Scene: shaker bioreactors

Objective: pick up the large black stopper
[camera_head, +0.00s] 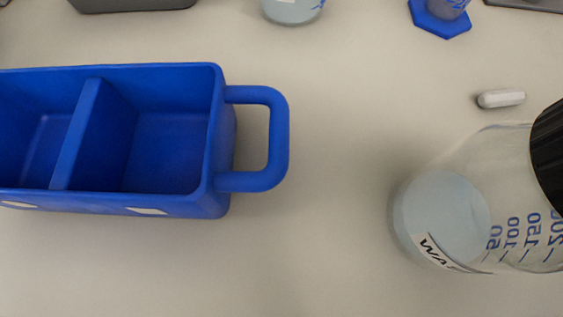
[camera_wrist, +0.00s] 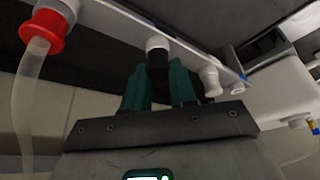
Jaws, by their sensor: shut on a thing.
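In the wrist view the two green fingers of my gripper (camera_wrist: 159,72) stand upright on either side of a black stopper (camera_wrist: 157,57) and are shut on it. The stopper's upper end meets a white round piece at the underside of a pale bar. I cannot tell whether the stopper is still seated there or apart from it. Its lower part is hidden between the fingers. Neither my gripper nor this stopper shows in the head view.
In the wrist view a red-collared port with a clear tube (camera_wrist: 42,28) is at left and a white port (camera_wrist: 209,77) at right. In the head view are an empty blue two-compartment carrier (camera_head: 220,140), a black-capped glass bottle (camera_head: 440,215) and a white capsule-shaped piece (camera_head: 501,98).

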